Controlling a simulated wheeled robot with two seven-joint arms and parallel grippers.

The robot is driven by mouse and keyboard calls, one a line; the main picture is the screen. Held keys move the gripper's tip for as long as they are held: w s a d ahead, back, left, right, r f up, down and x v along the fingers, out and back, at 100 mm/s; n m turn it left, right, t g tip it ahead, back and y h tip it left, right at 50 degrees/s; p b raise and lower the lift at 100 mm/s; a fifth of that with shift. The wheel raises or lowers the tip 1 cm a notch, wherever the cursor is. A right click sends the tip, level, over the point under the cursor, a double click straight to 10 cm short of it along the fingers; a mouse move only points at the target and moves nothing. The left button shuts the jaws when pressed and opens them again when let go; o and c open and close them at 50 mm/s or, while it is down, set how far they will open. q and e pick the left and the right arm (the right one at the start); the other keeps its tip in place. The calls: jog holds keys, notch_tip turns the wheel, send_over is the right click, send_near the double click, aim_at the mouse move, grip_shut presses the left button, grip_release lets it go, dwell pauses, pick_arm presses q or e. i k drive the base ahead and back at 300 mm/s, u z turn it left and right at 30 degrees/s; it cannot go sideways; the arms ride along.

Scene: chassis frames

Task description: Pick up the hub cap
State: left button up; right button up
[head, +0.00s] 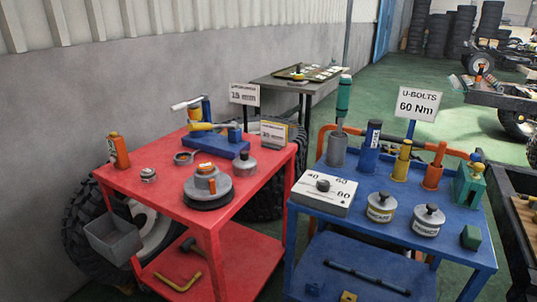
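No part labelled as a hub cap shows. On the red cart (120,181), a small silver cap-like part (148,175) sits near the left edge. A grey round part with a dark knob (245,166) stands near the right edge. Either could be the hub cap; I cannot tell which. Between them, nearer the front, a grey hub with an orange top (207,184) rests on a dark round base. Behind it lies a grey ring clamp (184,157). Neither of my grippers is in view.
An orange bottle (118,150) stands at the cart's left corner, and a grey bin (112,239) hangs at its front left. A blue fixture (216,144) stands at the back. A blue cart (375,222) crowded with tools stands to the right, across a narrow gap.

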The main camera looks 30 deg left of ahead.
aim_at(245, 166)
jog(key=u, duration=0.5)
jog(key=i, duration=0.7)
jog(key=u, duration=0.75)
